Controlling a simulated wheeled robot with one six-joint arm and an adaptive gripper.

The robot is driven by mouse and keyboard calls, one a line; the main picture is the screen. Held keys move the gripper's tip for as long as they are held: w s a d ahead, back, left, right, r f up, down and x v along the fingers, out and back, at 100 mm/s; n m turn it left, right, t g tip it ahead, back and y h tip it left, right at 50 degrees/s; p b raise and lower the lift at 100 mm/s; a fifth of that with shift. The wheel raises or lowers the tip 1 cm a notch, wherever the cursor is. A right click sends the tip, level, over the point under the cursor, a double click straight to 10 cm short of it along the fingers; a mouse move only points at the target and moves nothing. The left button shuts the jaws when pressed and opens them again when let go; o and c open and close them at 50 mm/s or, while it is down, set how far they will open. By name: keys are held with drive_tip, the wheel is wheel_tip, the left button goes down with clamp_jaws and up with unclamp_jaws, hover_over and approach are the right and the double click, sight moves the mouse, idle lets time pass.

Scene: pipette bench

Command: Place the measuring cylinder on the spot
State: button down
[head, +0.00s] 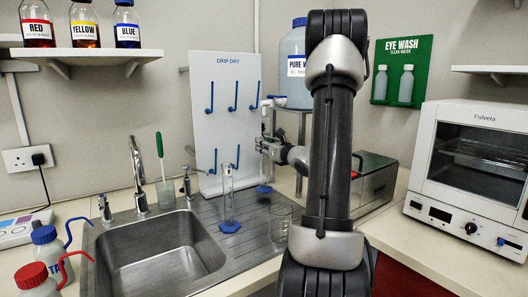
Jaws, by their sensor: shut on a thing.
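My gripper (266,147) is shut on a clear measuring cylinder with a blue base (263,189). It holds this cylinder upright in front of the right edge of the drip-dry board, at the back of the draining board. I cannot tell whether the base touches the surface below. A second clear cylinder (228,196) with a blue hexagonal base stands upright on the draining board, left of the held one. No marked spot can be made out. My arm hides part of the bench on the right.
A glass beaker (281,222) stands in front of the held cylinder. The drip-dry board (225,75) with blue pegs is behind. The pure-water container (296,67) stands on a raised stand. The sink (160,262) is at left; an oven (472,165) is at right.

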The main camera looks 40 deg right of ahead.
wheel_tip(320, 180, down, 2)
drive_tip(key=shift+w+f, duration=0.15)
drive_tip(key=shift+f, duration=0.2)
drive_tip(key=c, duration=1.2)
unclamp_jaws()
drive_tip(key=s, duration=1.2)
drive_tip(key=shift+a, duration=0.3)
